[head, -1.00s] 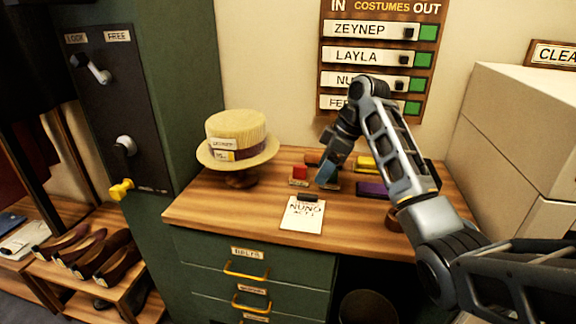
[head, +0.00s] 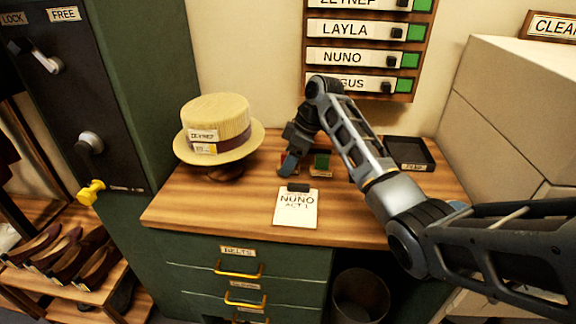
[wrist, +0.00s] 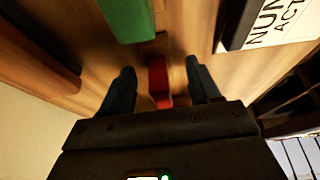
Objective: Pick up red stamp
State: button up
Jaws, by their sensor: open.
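The red stamp (wrist: 158,78) stands on the wooden tabletop between my gripper's two fingers in the wrist view. In the head view my gripper (head: 290,166) hangs low over the table, behind the white card, and hides most of the red stamp; only a bit of red shows beside the fingers.
A green stamp (head: 321,161) stands just right of my gripper. A NUNO card (head: 296,208) with a dark clip lies in front. A straw hat (head: 217,125) on a stand is to the left. A black tray (head: 411,168) sits at the right. My arm covers the middle right.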

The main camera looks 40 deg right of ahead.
jog(key=shift+w+a+f, duration=0.1)
jog(key=shift+f, duration=0.25)
jog(key=shift+c, duration=0.2)
grip_shut()
jog(key=shift+r, duration=0.15)
jog(key=shift+r, duration=0.5)
jog(key=v, duration=0.3)
jog(key=shift+w+r+b, duration=0.1)
jog(key=shift+r+b, duration=0.2)
jog(key=shift+b, duration=0.05)
jog(key=s+d+r+p, duration=0.2)
jog(key=s+d+r, duration=0.4)
jog(key=s, duration=0.2)
jog(key=shift+s+r, duration=0.2)
jog(key=shift+s, duration=0.2)
